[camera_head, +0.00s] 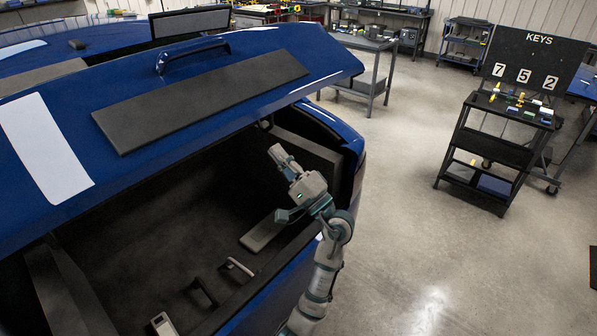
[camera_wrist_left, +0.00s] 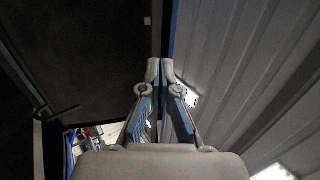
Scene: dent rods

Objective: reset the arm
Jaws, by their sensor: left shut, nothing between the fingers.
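My left arm rises from the bottom middle of the head view. Its gripper (camera_head: 279,154) is over the right side of the open trunk of a blue car (camera_head: 335,118), pointing up and to the left. The fingers are shut and empty. In the left wrist view the two fingertips (camera_wrist_left: 160,70) meet, with a dark surface to their left and ribbed light panels to their right. My right gripper is not in view.
The raised trunk lid (camera_head: 260,48) is just above and behind the gripper. The dark trunk holds a grey flat bar (camera_head: 263,232) and small handles (camera_head: 237,266). A tool cart (camera_head: 488,152) and KEYS board (camera_head: 530,58) stand right. Open floor lies between.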

